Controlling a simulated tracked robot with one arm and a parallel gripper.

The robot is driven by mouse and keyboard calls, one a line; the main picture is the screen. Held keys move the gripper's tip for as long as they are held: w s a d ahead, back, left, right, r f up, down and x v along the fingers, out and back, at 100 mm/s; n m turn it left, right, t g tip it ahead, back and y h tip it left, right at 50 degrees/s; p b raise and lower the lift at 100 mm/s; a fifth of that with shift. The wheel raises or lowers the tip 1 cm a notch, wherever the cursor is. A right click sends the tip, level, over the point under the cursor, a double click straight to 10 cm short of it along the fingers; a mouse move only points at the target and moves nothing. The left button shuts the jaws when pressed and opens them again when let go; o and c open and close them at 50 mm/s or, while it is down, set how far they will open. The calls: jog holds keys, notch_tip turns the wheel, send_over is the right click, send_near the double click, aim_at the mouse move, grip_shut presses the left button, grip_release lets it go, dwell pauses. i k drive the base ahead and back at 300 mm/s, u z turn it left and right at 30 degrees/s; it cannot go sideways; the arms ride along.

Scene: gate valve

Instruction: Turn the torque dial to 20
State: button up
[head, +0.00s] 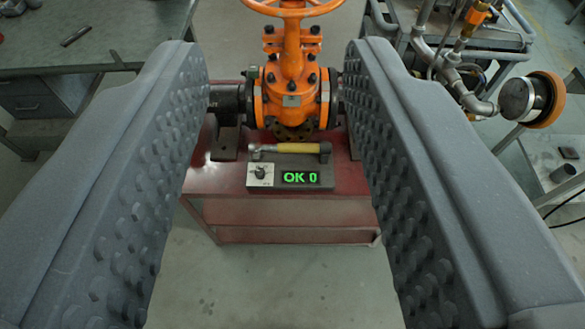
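The small black torque dial (261,171) sits on a pale plate at the left of a grey box (283,190). A green display (300,177) to the dial's right reads "OK 0". A wrench with a yellow handle (296,148) lies along the back of the box. My gripper (278,75) is wide open, with its two grey studded fingers at the left and right of the picture. The box and dial show in the gap between the fingers, well beyond them and apart from them. Nothing is between the fingers.
The box stands at the front of a red cart (225,215). An orange gate valve (291,90) with an orange handwheel (292,6) stands behind it. A workbench (95,40) is at the left. Pipes and a round gauge (520,98) are at the right. The floor before the cart is clear.

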aim_at(260, 173)
jog(key=k, duration=0.5)
jog(key=z, duration=0.4)
jog(key=i, duration=1.45)
jog(key=u, duration=0.4)
